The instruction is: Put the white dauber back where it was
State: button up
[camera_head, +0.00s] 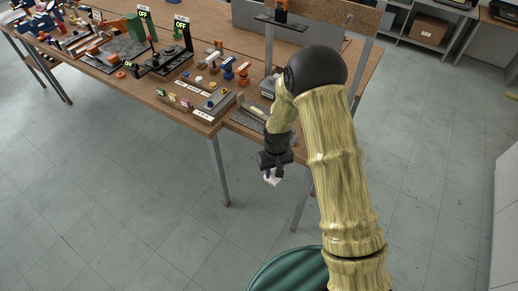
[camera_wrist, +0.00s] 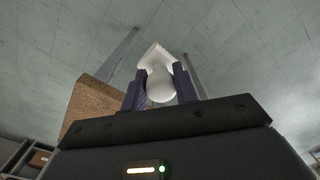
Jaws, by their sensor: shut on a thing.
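My gripper (camera_head: 273,172) hangs in front of the wooden table (camera_head: 140,75), over the open floor and clear of the table edge. It is shut on the white dauber (camera_wrist: 160,82), which sits between the two dark fingers in the wrist view. The dauber shows a rounded knob near the palm and a wider, flat-sided end beyond the fingertips. In the head view only a small white part of the dauber (camera_head: 271,181) shows below the fingers. The spot the dauber came from cannot be told from these frames.
Several small tools and coloured pieces crowd the table. A grey tray (camera_head: 248,116) lies near its front right corner, partly behind my arm. A dark green round seat (camera_head: 285,273) stands low in front. Table legs (camera_head: 219,170) rise near the gripper. The floor at left is clear.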

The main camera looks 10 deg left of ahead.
jog(key=d+f+m+b, duration=0.1)
jog(key=d+f+m, duration=0.1)
jog(key=d, duration=0.6)
jog(key=d+f+m+b, duration=0.2)
jog(key=d+f, duration=0.3)
jog(key=d, duration=0.3)
jog(key=shift+s+d+m, duration=0.2)
jog(key=shift+m, duration=0.2)
jog(key=shift+f, duration=0.1)
